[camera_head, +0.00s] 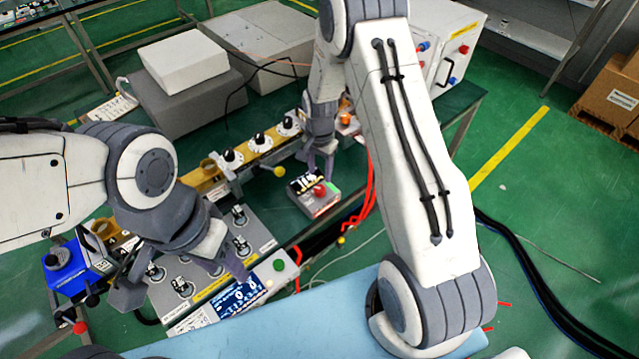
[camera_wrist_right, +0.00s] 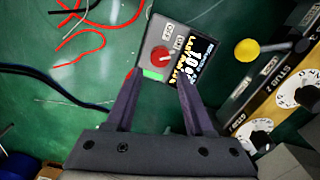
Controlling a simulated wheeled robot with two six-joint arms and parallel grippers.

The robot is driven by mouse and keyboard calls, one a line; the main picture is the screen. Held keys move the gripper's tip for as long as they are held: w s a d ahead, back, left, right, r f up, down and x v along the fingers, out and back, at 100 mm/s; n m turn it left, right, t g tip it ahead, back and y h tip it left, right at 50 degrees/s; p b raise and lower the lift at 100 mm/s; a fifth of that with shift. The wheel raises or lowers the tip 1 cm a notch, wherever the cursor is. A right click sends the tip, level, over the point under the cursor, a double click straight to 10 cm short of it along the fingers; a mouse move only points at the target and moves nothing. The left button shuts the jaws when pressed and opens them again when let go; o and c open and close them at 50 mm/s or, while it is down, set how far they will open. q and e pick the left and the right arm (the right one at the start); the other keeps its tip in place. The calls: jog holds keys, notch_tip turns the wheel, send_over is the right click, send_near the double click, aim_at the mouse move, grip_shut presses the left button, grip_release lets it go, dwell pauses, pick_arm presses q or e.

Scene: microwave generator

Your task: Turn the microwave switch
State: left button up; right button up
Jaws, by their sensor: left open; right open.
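A small grey box (camera_head: 318,201) with a red knob (camera_head: 319,190), a black label and a green patch sits on the green bench, right of the middle of the equipment. In the right wrist view the box (camera_wrist_right: 148,38) and its red knob (camera_wrist_right: 162,56) lie just beyond the fingertips. My right gripper (camera_head: 319,172) is open above and behind the box. In the wrist view its two fingers (camera_wrist_right: 158,78) are apart, with the box's near end between the tips; contact cannot be told. My left gripper (camera_head: 180,279) is open over a grey panel of knobs (camera_head: 240,215).
A stub tuner with black-and-white dials (camera_head: 262,142) runs behind the box; a yellow ball knob (camera_head: 279,171) ends its rod. A blue device (camera_head: 75,267) stands at left. Red wires (camera_head: 368,190) lie right of the box. A light-blue surface (camera_head: 300,325) is in front.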

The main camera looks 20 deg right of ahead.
aim_at(320, 188)
notch_tip(320, 188, down, 8)
jog(key=shift+r+p, duration=0.15)
jog(key=shift+p, duration=0.75)
grip_shut()
